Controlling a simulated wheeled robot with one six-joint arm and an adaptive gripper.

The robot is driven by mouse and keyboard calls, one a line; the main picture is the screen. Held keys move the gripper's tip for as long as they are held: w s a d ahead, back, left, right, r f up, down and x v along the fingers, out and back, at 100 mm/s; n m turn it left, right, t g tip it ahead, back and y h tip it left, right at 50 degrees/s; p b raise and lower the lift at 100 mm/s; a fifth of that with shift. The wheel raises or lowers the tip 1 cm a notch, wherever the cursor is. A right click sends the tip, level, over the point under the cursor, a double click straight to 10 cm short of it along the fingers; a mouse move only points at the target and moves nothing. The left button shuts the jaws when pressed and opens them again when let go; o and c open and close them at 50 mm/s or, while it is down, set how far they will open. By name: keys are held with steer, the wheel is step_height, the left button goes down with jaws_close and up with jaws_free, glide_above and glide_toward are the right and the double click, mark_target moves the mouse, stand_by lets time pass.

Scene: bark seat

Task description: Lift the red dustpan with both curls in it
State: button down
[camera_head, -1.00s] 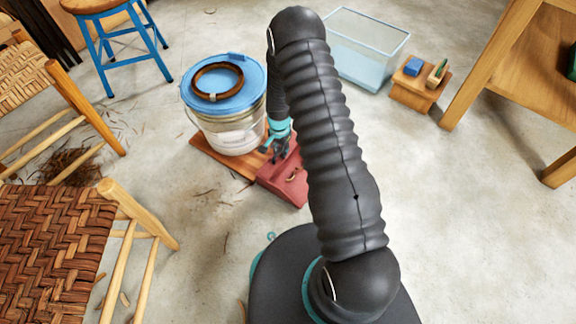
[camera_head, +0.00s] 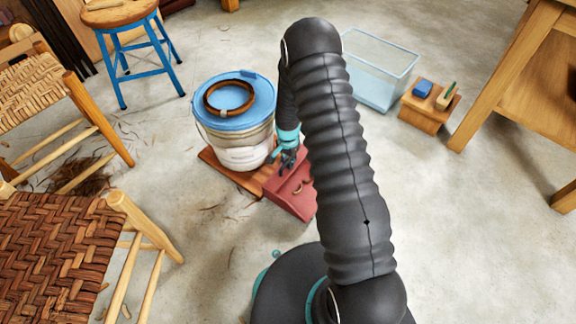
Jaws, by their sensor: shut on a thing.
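The red dustpan (camera_head: 292,198) is beside the bucket, at the right end of a brown board. Its right side is partly hidden behind my arm. Small brown curl shapes (camera_head: 301,186) show in the pan; they are too small to tell apart clearly. My gripper (camera_head: 287,160), dark with a teal band above it, is at the dustpan's far end and is shut on it. The handle is mostly hidden by the fingers. I cannot tell whether the pan is clear of the surface below.
A white bucket (camera_head: 245,157) with a blue lid and a brown ring stands on the board (camera_head: 222,170). Woven chairs (camera_head: 50,245) stand left, a blue stool (camera_head: 123,50) behind. A clear bin (camera_head: 385,85), small wooden stand (camera_head: 425,117) and table (camera_head: 500,90) are right. Open floor lies ahead.

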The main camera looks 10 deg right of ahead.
steer(key=s+d+r+p, duration=0.1)
steer(key=s+d+r, duration=0.4)
steer(key=d+r, duration=0.4)
step_height(320, 180, up, 8)
steer(key=d+p, duration=0.1)
steer(key=p, duration=0.4)
steer(key=shift+d+r+p, duration=0.2)
steer(key=shift+p, duration=0.2)
stand_by(0.4)
steer(key=shift+s, duration=0.1)
stand_by(0.6)
